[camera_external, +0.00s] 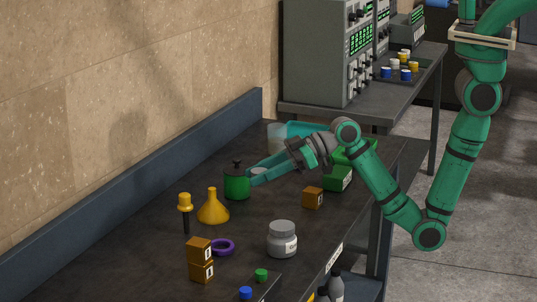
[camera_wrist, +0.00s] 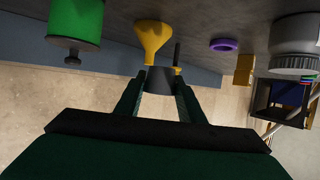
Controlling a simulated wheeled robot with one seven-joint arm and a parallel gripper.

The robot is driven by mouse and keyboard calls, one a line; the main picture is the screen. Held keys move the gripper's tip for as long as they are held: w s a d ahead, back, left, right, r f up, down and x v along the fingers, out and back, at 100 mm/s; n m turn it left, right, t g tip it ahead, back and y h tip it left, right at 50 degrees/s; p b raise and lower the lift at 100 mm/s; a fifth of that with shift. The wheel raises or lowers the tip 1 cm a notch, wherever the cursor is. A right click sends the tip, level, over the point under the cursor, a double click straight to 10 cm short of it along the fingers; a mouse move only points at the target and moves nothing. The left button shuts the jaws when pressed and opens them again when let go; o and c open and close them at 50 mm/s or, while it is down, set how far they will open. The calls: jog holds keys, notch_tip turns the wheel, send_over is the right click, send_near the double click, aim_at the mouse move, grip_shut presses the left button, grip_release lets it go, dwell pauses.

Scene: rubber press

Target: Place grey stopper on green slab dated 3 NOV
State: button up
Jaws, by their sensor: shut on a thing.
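My gripper (camera_external: 256,177) is shut on the grey stopper (camera_wrist: 160,80), which shows between the two fingertips in the wrist view. In the external view the stopper (camera_external: 258,170) is small and partly hidden by the fingers. It appears held above the bench, just right of a green canister. A green slab (camera_external: 338,178) with a pale label lies on the bench to the right of my gripper, below my forearm. Another green piece (camera_external: 355,152) lies behind it, partly covered by my arm. The label dates are too small to read.
The green canister (camera_external: 236,184) with a black knob stands close to my gripper. A yellow funnel (camera_external: 213,207), purple ring (camera_external: 222,247), grey jar (camera_external: 282,240) and orange blocks (camera_external: 312,198) stand on the dark bench. A raised edge (camera_external: 130,200) runs along the wall.

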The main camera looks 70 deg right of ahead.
jog(key=s+d+r, duration=0.1)
jog(key=s+d, duration=0.1)
jog(key=d, duration=1.3)
jog(key=r+n+g+y, duration=0.1)
jog(key=n, duration=0.1)
send_over(338, 171)
jog(key=shift+y, duration=0.3)
jog(key=shift+f, duration=3.6)
jog(key=shift+f, duration=0.15)
jog(key=o, duration=1)
jog(key=shift+o, duration=0.2)
jog(key=shift+a, duration=0.1)
jog(key=v, duration=0.7)
jog(key=shift+d+r, duration=0.2)
jog(key=shift+r, duration=0.1)
